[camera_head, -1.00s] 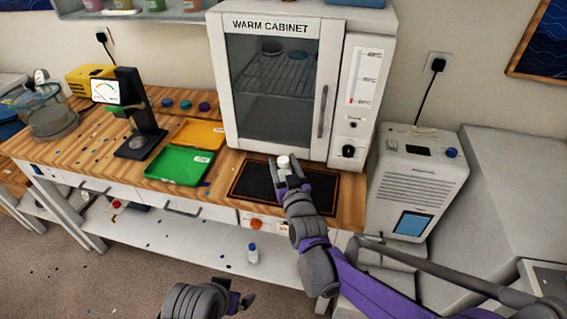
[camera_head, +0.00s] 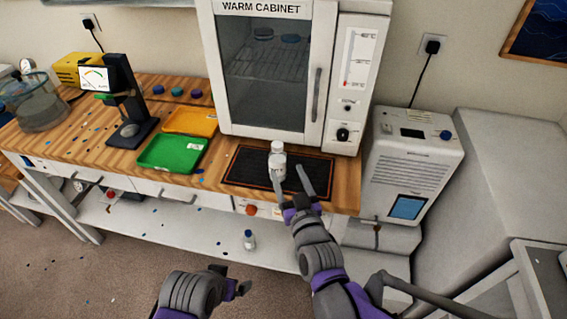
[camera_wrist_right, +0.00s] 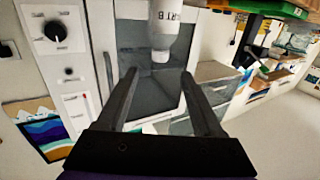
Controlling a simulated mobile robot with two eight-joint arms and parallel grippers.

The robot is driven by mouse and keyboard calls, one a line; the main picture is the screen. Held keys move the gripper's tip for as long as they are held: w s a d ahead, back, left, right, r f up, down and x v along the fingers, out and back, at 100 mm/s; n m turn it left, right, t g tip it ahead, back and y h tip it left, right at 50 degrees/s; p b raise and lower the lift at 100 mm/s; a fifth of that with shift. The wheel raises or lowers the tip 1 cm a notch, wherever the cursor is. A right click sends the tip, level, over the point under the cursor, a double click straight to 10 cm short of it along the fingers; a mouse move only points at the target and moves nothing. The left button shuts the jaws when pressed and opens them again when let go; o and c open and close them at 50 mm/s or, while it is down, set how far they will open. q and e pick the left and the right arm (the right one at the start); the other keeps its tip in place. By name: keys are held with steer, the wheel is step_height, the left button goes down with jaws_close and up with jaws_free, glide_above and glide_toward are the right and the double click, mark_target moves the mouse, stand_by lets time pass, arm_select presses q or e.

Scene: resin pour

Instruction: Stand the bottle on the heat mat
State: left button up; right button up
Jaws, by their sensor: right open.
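A white bottle (camera_head: 277,164) with a white cap stands upright on the black heat mat (camera_head: 238,172), which has an orange border line, in front of the warm cabinet. My right gripper (camera_head: 293,185) is open, its two fingers apart just on the near side of the bottle. In the right wrist view the bottle (camera_wrist_right: 162,35) shows at the top, label partly readable as "RT B", beyond the open fingertips (camera_wrist_right: 160,75) and not between them. My left gripper (camera_head: 231,279) is low in front of the bench, open and empty, its fingers apart.
The warm cabinet (camera_head: 265,80) stands shut behind the mat. A small blue-capped bottle (camera_head: 249,240) stands on the lower shelf. The mat's right part is clear.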

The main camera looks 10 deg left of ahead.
steer(key=s+d+f+m+g+h, duration=0.1)
steer(key=s+d+f+g+h, duration=0.2)
steer(key=d, duration=0.4)
steer(key=s+d+f+m+g+h, duration=0.1)
steer(key=s+d+f+g, duration=0.2)
steer(key=d, duration=0.4)
steer(key=s+d+f+m+g+h, duration=0.1)
steer(key=s+d+f+g, duration=0.1)
steer(key=s+d, duration=0.3)
steer(key=s+d+f+m+g+h, duration=0.2)
steer(key=s+d, duration=0.4)
steer(key=s, duration=0.6)
step_height(320, 180, down, 3)
steer(key=shift+r+g+h, duration=0.15)
steer(key=shift+g+h, duration=0.15)
steer(key=shift+g, duration=0.3)
stand_by(0.7)
